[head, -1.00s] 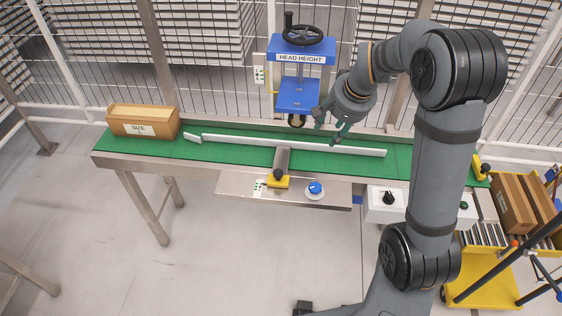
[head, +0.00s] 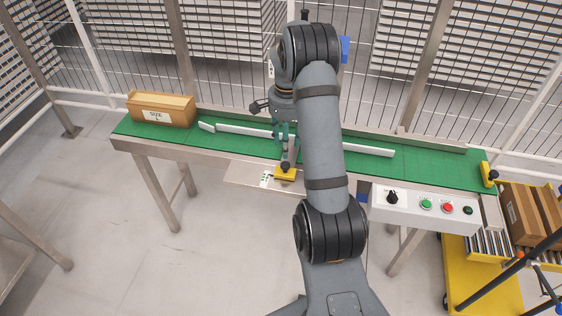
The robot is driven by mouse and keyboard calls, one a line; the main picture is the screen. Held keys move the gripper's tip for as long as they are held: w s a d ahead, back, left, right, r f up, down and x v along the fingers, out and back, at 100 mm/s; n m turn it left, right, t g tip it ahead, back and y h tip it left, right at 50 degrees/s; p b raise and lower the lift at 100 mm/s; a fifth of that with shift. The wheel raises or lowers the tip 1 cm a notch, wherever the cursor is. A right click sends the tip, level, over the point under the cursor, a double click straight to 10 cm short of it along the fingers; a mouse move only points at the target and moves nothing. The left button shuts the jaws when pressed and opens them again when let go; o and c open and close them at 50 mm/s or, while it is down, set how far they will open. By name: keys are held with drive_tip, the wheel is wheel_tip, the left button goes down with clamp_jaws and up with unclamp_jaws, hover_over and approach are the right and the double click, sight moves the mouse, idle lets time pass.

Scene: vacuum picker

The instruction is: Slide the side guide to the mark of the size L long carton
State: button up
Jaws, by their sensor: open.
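The side guide is a long white rail (head: 237,130) lying lengthwise over the green belt. A grey slide bar (head: 290,146) runs from it to a yellow block with a black knob (head: 285,167) at the front edge. A small marked scale (head: 266,179) lies just left of the block; its marks are too small to read. A brown carton labelled SIZE L (head: 160,110) stands at the belt's left end. My gripper (head: 284,152) is open, fingers pointing down, above or close to the knob. I cannot tell whether it touches. My arm hides part of the rail.
A white control panel (head: 427,209) with a black knob and coloured buttons is at the right front. A yellow stop (head: 487,173) is at the belt's right end. Cartons (head: 521,212) stand on a yellow cart at right. My arm mostly hides the blue head-height unit (head: 344,48).

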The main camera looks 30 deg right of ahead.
sight(285, 164)
wheel_tip(285, 164, down, 8)
drive_tip(key=shift+a+f, duration=0.1)
drive_tip(key=shift+f, duration=0.15)
drive_tip(key=shift+c, duration=0.5)
clamp_jaws()
idle(0.5)
